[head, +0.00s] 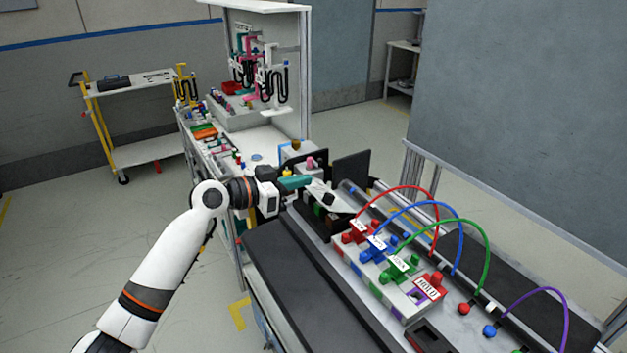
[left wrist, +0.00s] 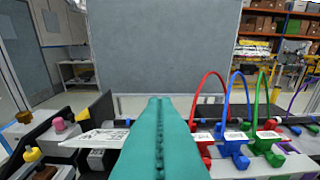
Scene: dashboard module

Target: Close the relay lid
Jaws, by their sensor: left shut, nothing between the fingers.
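My left gripper (head: 296,183) reaches in from the left with its teal fingers pressed together and empty. The shut fingers fill the middle of the left wrist view (left wrist: 160,135). They are over the left end of the dashboard module, near a dark upright panel (head: 351,168) that looks like the raised relay lid. This dark panel also shows just left of the fingers in the left wrist view (left wrist: 101,115). A white labelled plate (head: 332,200) lies tilted below the fingertips. Whether the fingers touch the panel or plate, I cannot tell. My right gripper is out of view.
Red, blue and green connectors (head: 375,247) with looping cables stand right of the gripper. A HOLD tag (head: 430,287) and a purple cable (head: 535,292) are further right. A cluttered workbench (head: 262,140) stands behind the arm. A dark flat surface (head: 300,275) in front is clear.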

